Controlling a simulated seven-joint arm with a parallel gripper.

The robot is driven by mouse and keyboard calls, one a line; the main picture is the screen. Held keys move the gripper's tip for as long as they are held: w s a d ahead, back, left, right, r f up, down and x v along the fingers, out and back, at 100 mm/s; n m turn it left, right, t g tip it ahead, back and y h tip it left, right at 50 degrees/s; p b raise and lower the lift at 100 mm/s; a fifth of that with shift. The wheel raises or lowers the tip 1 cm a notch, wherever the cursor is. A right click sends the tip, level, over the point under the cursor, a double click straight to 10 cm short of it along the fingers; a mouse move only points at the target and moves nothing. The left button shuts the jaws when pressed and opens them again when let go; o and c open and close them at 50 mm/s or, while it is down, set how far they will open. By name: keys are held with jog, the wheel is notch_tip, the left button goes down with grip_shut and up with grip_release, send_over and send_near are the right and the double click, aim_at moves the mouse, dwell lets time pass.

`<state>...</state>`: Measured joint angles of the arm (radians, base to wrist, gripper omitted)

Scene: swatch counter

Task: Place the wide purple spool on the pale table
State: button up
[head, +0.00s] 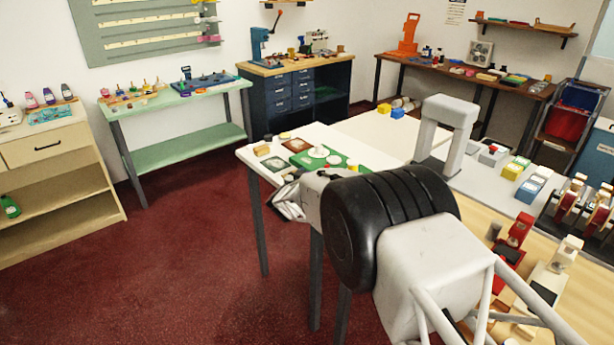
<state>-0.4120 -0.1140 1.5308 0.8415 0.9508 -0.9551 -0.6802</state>
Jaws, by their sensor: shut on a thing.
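My gripper (287,202) shows only partly, as grey and white parts at the left end of my arm, beside the front left edge of the white table (252,157). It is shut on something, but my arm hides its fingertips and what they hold. I cannot make out a wide purple spool anywhere in view. The white table and a pale top (385,130) behind it stand in the middle; I cannot tell which is the pale table.
A green board (330,158) and small pieces lie on the white table. A grey arch (446,125) stands right of it. Stamp-like devices (515,235) crowd the wooden counter at right. A mint bench (180,95) stands at back left. Red floor (190,250) is clear at left.

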jog(key=shift+f, duration=0.2)
jog(key=o, duration=0.9)
jog(key=shift+v, duration=3.9)
jog(key=shift+d+r, duration=0.1)
